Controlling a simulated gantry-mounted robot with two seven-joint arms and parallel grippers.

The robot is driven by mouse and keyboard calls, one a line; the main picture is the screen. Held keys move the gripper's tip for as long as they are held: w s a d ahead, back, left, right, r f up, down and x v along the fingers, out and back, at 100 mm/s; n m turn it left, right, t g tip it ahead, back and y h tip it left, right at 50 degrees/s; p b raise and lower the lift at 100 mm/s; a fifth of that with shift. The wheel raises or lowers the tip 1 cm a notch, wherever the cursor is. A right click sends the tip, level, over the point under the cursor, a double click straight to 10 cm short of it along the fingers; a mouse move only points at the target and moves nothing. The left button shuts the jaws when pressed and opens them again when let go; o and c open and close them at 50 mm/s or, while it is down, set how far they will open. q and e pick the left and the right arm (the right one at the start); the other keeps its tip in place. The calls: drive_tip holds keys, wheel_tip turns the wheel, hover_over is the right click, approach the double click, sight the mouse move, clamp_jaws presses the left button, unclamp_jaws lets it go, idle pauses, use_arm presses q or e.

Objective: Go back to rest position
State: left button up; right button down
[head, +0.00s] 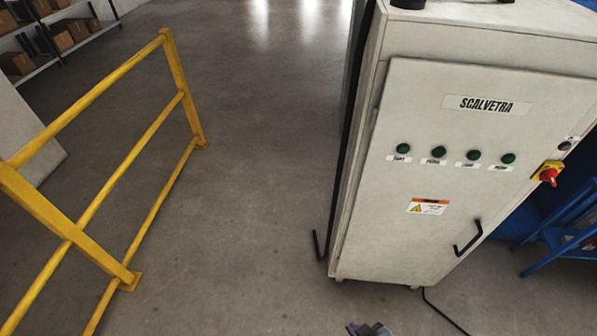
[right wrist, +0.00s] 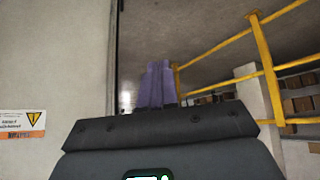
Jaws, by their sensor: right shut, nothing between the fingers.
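My right gripper (head: 369,329) shows only as a small tip at the bottom edge of the head view, in front of the cabinet's foot and apart from it. In the right wrist view its purple fingers (right wrist: 156,86) are together and hold nothing. The left gripper is in neither view. A tall white cabinet (head: 455,190) labelled SCALVETRA stands on the right of the head view. Its door has several green buttons, a red knob on a yellow plate (head: 548,173) and a black handle (head: 468,238).
A yellow railing (head: 130,170) stands on the left. Shelves with boxes (head: 62,42) are at the back left. A blue frame (head: 565,225) is right of the cabinet. A black cable (head: 443,312) lies on the floor. The floor between railing and cabinet (head: 265,180) is clear.

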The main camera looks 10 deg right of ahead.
drive_tip(key=s+d+r+m+g+h, duration=0.2)
drive_tip(key=s+d+r+m+g, duration=0.15)
drive_tip(key=s+d+r, duration=0.2)
wheel_tip(320, 180, up, 31)
drive_tip(key=a+n+p, duration=0.1)
drive_tip(key=p, duration=3.1)
drive_tip(key=shift+r, duration=0.15)
drive_tip(key=shift+s, duration=0.1)
